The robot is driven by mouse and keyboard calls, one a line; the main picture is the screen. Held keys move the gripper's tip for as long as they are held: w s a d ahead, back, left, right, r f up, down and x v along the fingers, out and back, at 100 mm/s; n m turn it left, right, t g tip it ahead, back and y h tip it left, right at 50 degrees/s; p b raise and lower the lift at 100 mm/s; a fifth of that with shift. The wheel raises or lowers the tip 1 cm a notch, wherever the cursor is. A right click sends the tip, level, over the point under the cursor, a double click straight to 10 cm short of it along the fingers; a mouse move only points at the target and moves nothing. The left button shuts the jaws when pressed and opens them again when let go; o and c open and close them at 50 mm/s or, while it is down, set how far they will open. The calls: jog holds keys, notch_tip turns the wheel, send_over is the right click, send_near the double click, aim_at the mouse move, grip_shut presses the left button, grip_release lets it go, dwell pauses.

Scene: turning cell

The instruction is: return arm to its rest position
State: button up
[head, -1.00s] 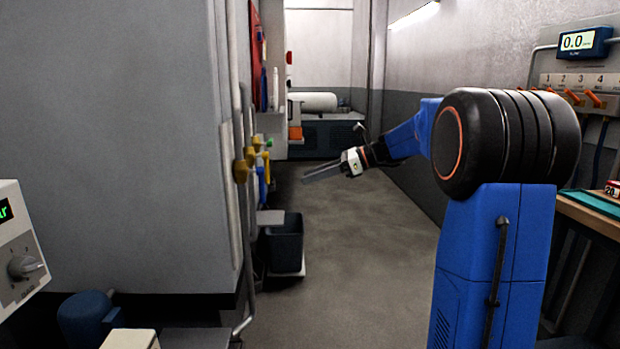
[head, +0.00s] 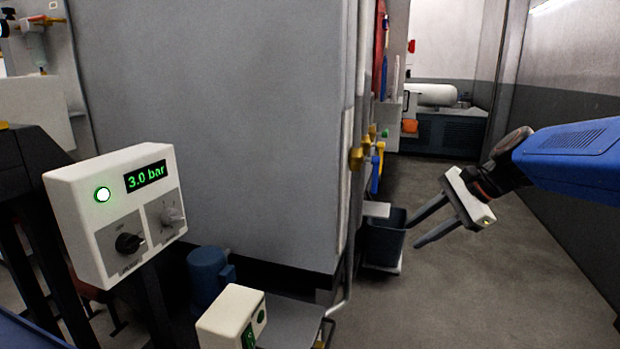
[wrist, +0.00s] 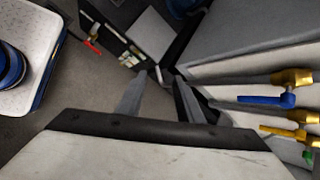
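My arm, with its blue link, reaches in from the right edge of the head view. My gripper (head: 413,234) hangs at its end, pointing left and down over the aisle floor. Its two grey fingers are apart with nothing between them. In the wrist view the fingers (wrist: 154,82) also show spread and empty. In the head view a dark bin stands behind and left of the fingertips; I cannot tell the exact distance.
A large grey cabinet (head: 210,110) fills the middle left. Brass valves with coloured handles (wrist: 268,99) line its side. A pressure box reading 3.0 bar (head: 115,210) stands at left. The dark bin (head: 384,243) is beside the cabinet. The aisle floor (head: 455,290) is clear.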

jog(key=s+d+f+n+h, duration=0.1)
jog(key=s+f+n+h, duration=0.1)
jog(key=s+f+n, duration=0.2)
jog(key=s+d+f+n+h, duration=0.1)
jog(key=s+f+n, duration=0.3)
jog(key=s, duration=0.7)
jog(key=s+d+f+n+t+h, duration=0.1)
jog(key=s+f+n+h, duration=0.3)
jog(key=s, duration=0.4)
jog(key=f+n, duration=0.1)
jog(key=n, duration=0.1)
jog(key=shift+d+n, duration=0.4)
jog(key=shift+s, duration=0.1)
dwell(0.4)
